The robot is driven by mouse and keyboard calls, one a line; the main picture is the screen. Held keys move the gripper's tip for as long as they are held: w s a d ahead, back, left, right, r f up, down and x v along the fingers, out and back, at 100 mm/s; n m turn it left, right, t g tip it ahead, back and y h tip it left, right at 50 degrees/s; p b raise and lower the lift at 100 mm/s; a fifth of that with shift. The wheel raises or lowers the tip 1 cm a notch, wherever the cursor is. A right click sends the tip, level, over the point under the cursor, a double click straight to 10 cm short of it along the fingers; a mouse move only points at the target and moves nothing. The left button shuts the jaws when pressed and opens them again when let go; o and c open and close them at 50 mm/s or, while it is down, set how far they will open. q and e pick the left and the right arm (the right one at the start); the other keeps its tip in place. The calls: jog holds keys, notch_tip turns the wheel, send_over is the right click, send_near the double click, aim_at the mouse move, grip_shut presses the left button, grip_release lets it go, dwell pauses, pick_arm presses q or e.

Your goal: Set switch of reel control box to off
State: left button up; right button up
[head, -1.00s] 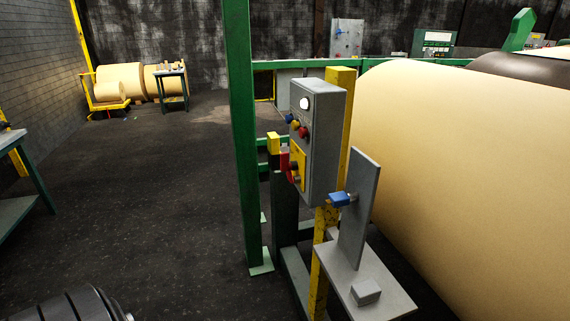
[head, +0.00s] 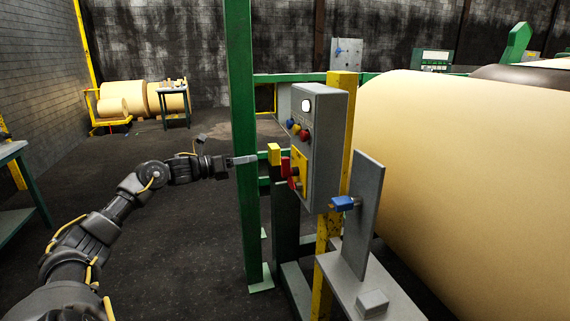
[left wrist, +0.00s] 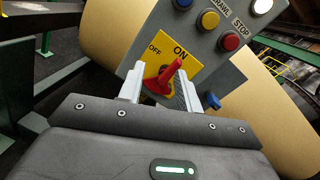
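The reel control box (head: 326,140) is a grey upright box on a yellow post in the head view; it also shows in the left wrist view (left wrist: 222,72). Its switch is a red handle (left wrist: 164,77) on a yellow plate (left wrist: 186,66) marked ON and OFF. The handle's tip points toward ON, up and right in the left wrist view. My left gripper (head: 250,159) is level with the switch, left of the box. In the left wrist view its fingers (left wrist: 158,88) are apart, one on each side of the handle. Contact cannot be made out. My right gripper is out of view.
Blue, yellow and red buttons (head: 305,134) and a lit white lamp (head: 307,106) sit above the switch. A green post (head: 241,130) stands close to my left gripper. A large paper roll (head: 460,170) lies behind the box.

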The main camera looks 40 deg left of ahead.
aim_at(285, 160)
pick_arm(q)
jog(key=shift+w+d+f+m+g+h+p, duration=0.1)
jog(key=shift+w+d+m+g+h+p, duration=0.2)
jog(key=shift+w+d+m+p, duration=0.9)
jog(key=shift+w+d+f+m+g+h+p, duration=0.1)
jog(key=shift+w+d+m+h+p, duration=0.5)
jog(key=shift+w+d, duration=1.05)
jog(key=shift+w+d+f+m+g+h+p, duration=0.1)
jog(key=shift+w+d+m+g+h+p, duration=0.1)
jog(key=shift+w+d+m+p, duration=1.25)
jog(key=shift+s+d+b, duration=0.25)
jog(key=shift+s+b, duration=0.15)
jog(key=shift+b, duration=0.1)
grip_shut()
